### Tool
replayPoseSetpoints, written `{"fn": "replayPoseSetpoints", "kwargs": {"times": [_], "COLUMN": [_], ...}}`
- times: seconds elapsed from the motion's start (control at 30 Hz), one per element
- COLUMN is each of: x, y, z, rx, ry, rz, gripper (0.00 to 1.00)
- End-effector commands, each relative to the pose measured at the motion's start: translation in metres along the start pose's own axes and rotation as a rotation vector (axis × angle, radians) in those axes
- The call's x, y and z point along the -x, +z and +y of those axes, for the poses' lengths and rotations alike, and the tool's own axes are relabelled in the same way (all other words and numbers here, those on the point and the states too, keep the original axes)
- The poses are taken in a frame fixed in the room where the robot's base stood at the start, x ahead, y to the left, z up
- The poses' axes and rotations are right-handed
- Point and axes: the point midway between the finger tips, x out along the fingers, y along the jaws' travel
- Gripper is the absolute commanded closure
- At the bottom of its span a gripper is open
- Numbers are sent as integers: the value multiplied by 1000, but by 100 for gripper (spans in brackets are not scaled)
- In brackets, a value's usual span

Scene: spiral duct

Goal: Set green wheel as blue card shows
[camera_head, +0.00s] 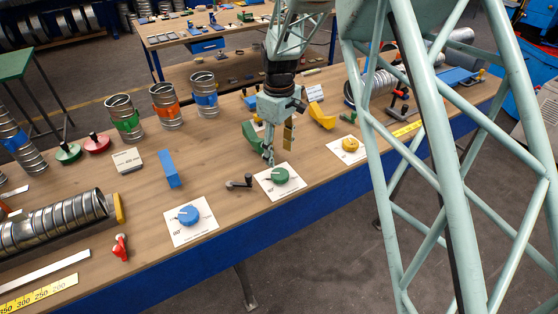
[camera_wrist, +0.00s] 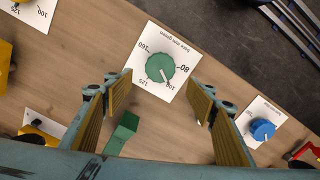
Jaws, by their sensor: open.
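The green wheel (camera_head: 280,175) is a round knob on a white dial sheet near the table's front edge. In the wrist view the green wheel (camera_wrist: 160,67) has a white pointer line toward the lower right, near the 100 mark; 160, 80 and 125 are also printed around it. My gripper (camera_head: 268,158) is open and empty, pointing down just behind the wheel, apart from it. In the wrist view my gripper's fingers (camera_wrist: 161,95) are spread on either side below the wheel. A blue upright card-like piece (camera_head: 168,168) stands left of the wheel; no writing on it is legible.
A blue wheel (camera_head: 188,215) and a yellow wheel (camera_head: 350,145) sit on sheets either side. A dark crank-like part (camera_head: 238,182) lies close left of the green wheel. A green block (camera_head: 250,135) and yellow block (camera_head: 321,116) stand behind. Banded ducts (camera_head: 124,117) stand at the back left.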

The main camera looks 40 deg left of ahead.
Motion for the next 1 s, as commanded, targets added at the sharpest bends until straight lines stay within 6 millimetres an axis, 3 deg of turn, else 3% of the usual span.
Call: {"fn": "replayPoseSetpoints", "kwargs": {"times": [0.3,1.0], "x": [25,27], "y": [0,0], "z": [0,0], "rx": [0,0], "ry": [0,0], "rz": [0,0], "gripper": [48,48]}}
